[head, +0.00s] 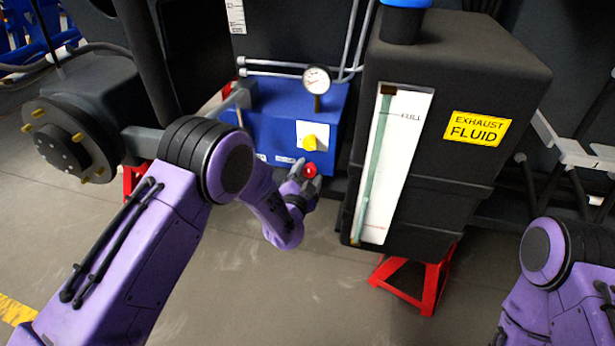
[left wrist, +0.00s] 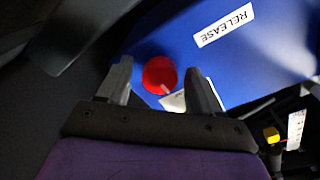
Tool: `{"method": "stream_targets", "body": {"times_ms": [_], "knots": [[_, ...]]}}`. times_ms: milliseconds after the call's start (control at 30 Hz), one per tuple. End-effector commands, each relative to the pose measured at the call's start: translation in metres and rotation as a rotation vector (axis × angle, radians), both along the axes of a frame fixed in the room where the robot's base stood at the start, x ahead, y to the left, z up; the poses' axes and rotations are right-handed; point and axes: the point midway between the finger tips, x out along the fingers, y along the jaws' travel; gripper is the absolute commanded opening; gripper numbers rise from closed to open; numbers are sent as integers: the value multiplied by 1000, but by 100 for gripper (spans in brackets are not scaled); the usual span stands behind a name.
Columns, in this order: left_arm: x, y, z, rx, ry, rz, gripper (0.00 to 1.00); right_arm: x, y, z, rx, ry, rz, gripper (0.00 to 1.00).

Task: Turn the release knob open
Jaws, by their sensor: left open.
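The release knob is a round red knob (head: 310,170) low on the front of a blue box (head: 275,110). In the left wrist view the red knob (left wrist: 159,75) shows on the blue face near a white RELEASE label (left wrist: 223,25). My left gripper (head: 304,178) is open, with its fingers on either side of the knob. In the left wrist view the left gripper (left wrist: 160,90) has one finger left of the knob and one right of it. I cannot tell whether either finger touches it. My right gripper is out of view; only part of my right arm shows.
A yellow knob (head: 310,142) on a white plate sits above the red knob, and a round gauge (head: 316,80) stands on top of the box. A black exhaust fluid tank (head: 450,90) stands close on the right, over a red stand (head: 415,282). A wheel hub (head: 62,140) is at left.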

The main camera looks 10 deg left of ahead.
Motion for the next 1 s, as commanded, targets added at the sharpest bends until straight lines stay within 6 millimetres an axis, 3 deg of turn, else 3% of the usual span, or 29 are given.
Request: {"method": "stream_targets", "body": {"times_ms": [233,400,733,1000], "knots": [[1,0,0,-1,0,0,62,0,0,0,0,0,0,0],[1,0,0,-1,1,-1,9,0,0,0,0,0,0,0],[1,0,0,-34,1,-1,9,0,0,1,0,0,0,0],[1,-1,1,-191,2,-1,9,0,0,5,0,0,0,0]]}}
